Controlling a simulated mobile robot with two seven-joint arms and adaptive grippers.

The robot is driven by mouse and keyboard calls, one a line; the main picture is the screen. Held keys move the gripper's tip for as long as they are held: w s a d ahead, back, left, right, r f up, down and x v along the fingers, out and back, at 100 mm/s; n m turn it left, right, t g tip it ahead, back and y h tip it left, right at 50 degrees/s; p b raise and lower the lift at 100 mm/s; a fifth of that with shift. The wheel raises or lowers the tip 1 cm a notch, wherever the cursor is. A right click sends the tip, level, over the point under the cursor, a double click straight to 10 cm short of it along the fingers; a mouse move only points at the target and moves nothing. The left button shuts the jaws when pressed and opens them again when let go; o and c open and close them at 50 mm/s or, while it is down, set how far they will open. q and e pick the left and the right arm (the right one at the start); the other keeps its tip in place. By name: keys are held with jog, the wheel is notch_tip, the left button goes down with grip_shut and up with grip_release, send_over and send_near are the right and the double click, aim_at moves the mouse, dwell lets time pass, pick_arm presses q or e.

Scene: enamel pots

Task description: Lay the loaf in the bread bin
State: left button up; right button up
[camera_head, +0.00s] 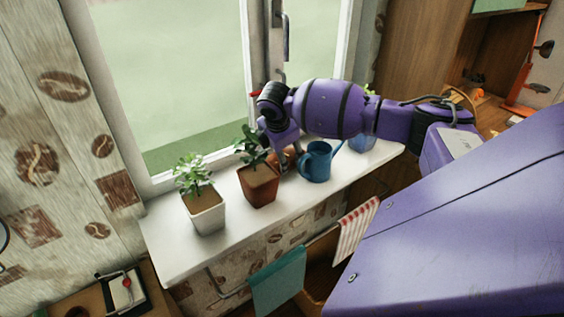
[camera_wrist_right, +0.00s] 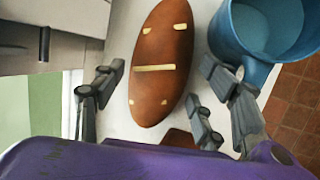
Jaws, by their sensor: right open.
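The brown oval loaf (camera_wrist_right: 160,62), with pale score marks, lies on the white windowsill. In the head view only part of the loaf (camera_head: 289,158) shows behind my right gripper. My right gripper (camera_head: 279,140) hangs over the sill at the loaf. In the right wrist view my right gripper (camera_wrist_right: 156,82) is open, with fingers on either side of the loaf's near part and no clear contact. I cannot make out a bread bin in either view. My left gripper is not in view.
A blue watering can (camera_head: 317,163) stands close beside the loaf; it also shows in the wrist view (camera_wrist_right: 228,42). A plant in a terracotta pot (camera_head: 259,188) and one in a white pot (camera_head: 206,212) stand to the left. A teal towel (camera_head: 278,281) hangs below the sill.

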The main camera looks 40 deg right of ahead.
jog(key=shift+x, duration=1.5)
jog(key=c, duration=1.2)
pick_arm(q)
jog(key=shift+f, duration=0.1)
pick_arm(e)
jog(key=shift+r, duration=0.1)
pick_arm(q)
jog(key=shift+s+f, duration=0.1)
pick_arm(e)
jog(key=shift+r, duration=0.1)
jog(key=shift+s+r, duration=0.2)
jog(key=shift+r, duration=0.05)
notch_tip(320, 180, up, 11)
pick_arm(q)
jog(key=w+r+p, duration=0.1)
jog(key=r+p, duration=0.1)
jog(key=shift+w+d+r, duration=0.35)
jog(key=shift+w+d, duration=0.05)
pick_arm(e)
jog(key=s, duration=0.6)
jog(key=s+a, duration=0.1)
jog(key=s, duration=0.6)
jog(key=s+a, duration=0.1)
jog(key=s, duration=0.5)
jog(key=shift+s+a+f, duration=0.1)
jog(key=shift+s+f, duration=0.05)
jog(key=shift+s, duration=0.1)
